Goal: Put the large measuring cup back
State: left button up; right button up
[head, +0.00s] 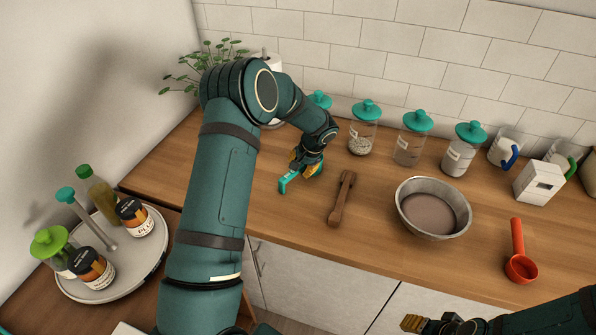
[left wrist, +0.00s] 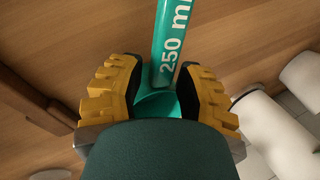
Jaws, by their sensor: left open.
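The large measuring cup is teal, and its handle (head: 285,184) shows on the wooden counter just below my left gripper (head: 306,164) in the head view. In the left wrist view the cup's handle (left wrist: 172,45) reads "250 ml", and its bowl (left wrist: 155,103) lies between the yellow fingers of my left gripper (left wrist: 160,85). The fingers are open on either side of it; whether they touch it I cannot tell. Part of the bowl is hidden by the gripper. My right gripper (head: 414,323) is at the bottom edge, in front of the counter; its opening is unclear.
Teal-lidded jars (head: 410,138) line the tiled wall. A round tray (head: 150,265) with bottles and jars is at the left.

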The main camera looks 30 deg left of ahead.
pick_arm(q)
jog(key=v, duration=0.8)
dwell(0.4)
